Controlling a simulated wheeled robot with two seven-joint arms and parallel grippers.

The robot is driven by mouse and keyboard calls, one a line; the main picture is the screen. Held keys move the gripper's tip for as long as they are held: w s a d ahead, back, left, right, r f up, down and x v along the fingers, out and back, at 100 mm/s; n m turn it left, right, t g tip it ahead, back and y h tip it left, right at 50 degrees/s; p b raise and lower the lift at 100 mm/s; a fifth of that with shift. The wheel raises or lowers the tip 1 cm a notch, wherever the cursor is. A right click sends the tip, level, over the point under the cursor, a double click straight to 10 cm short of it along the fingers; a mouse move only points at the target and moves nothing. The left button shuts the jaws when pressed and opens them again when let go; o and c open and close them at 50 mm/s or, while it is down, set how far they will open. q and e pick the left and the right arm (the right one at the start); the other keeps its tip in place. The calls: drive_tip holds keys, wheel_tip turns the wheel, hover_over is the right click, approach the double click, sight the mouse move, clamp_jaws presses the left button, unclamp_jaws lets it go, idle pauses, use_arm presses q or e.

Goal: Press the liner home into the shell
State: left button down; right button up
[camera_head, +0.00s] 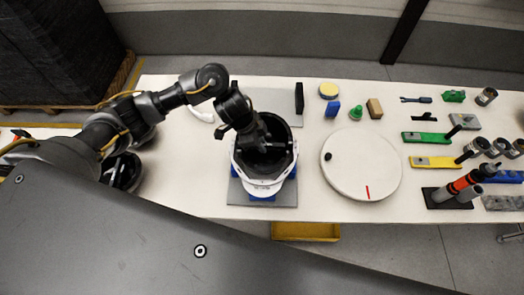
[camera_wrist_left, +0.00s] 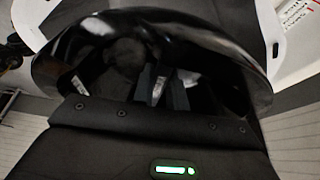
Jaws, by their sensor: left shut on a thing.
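The white helmet shell (camera_head: 264,187) sits open side up on blue supports (camera_head: 262,198) over a grey plate, left of the table's middle. The black liner (camera_head: 281,134) shows within the shell's opening. My left gripper (camera_head: 262,146) reaches down over the opening and is shut on the liner. In the left wrist view the glossy dark liner (camera_wrist_left: 215,40) fills the picture around the fingers (camera_wrist_left: 162,90), with the white shell (camera_wrist_left: 288,65) beyond its edge. How deep the liner sits is hard to tell. My right gripper is not in view.
A white round turntable (camera_head: 362,170) with a black knob and red mark stands right of the shell. Small blocks (camera_head: 375,108) lie behind it. Tools on green and yellow bases (camera_head: 432,162) fill the right end. A yellow bin (camera_head: 305,231) is below the front edge.

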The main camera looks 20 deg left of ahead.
use_arm(q)
drive_tip(key=shift+f, duration=0.25)
wheel_tip(320, 180, down, 3)
drive_tip(key=shift+d, duration=0.1)
drive_tip(key=shift+f, duration=0.35)
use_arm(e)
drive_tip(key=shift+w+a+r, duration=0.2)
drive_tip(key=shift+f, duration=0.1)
use_arm(q)
drive_tip(key=c, duration=1.4)
unclamp_jaws()
drive_tip(key=shift+f, duration=0.1)
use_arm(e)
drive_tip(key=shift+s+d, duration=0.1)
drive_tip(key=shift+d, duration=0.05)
use_arm(q)
drive_tip(key=v, duration=1.2)
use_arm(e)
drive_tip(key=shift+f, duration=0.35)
